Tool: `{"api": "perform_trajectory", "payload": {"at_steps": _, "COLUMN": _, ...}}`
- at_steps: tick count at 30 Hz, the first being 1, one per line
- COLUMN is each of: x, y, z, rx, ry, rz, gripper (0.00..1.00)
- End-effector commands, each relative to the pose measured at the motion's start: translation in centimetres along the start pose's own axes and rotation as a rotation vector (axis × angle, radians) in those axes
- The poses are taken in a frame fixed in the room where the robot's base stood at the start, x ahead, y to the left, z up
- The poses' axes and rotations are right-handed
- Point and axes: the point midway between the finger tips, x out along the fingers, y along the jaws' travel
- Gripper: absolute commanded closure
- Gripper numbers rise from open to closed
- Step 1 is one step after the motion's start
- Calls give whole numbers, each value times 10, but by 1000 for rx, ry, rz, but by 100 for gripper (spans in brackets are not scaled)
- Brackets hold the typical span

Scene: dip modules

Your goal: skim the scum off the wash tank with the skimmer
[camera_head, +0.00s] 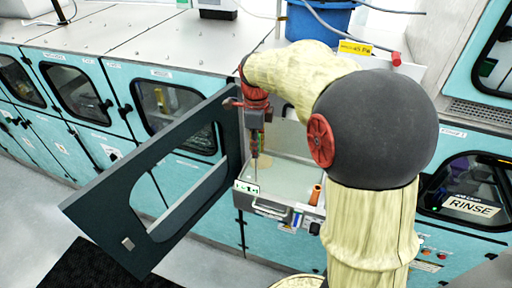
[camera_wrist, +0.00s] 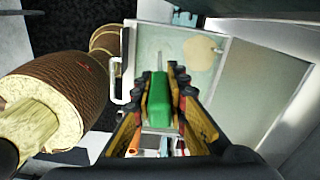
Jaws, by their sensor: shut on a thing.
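My gripper (camera_head: 257,122) hangs over the open wash tank (camera_head: 300,178), near its left side. In the wrist view, its fingers (camera_wrist: 160,88) are shut on the green handle of the skimmer (camera_wrist: 161,98). A thin rod runs from the handle over the pale tank floor or liquid. The skimmer's working end is not clear, and I cannot tell whether it touches the liquid. A tan scum patch (camera_wrist: 202,50) lies in the tank, right of the rod and apart from it in the wrist view.
The large dark door (camera_head: 140,205) stands open left of the tank. An orange-brown item (camera_head: 315,195) is at the tank's front right. A blue tub (camera_head: 320,20) stands behind on the top. A closed RINSE window (camera_head: 470,200) is at right.

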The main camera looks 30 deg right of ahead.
Motion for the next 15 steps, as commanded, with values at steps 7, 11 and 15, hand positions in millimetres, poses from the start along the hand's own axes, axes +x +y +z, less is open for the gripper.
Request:
{"api": "perform_trajectory", "payload": {"at_steps": 7, "x": -1, "y": 1, "z": -9, "rx": 2, "ry": -1, "rz": -2, "gripper": 100}}
{"api": "perform_trajectory", "payload": {"at_steps": 11, "x": -1, "y": 2, "z": -16, "rx": 2, "ry": -1, "rz": -2, "gripper": 100}}
{"api": "perform_trajectory", "payload": {"at_steps": 15, "x": 0, "y": 4, "z": -24, "rx": 1, "ry": 0, "rz": -1, "gripper": 100}}
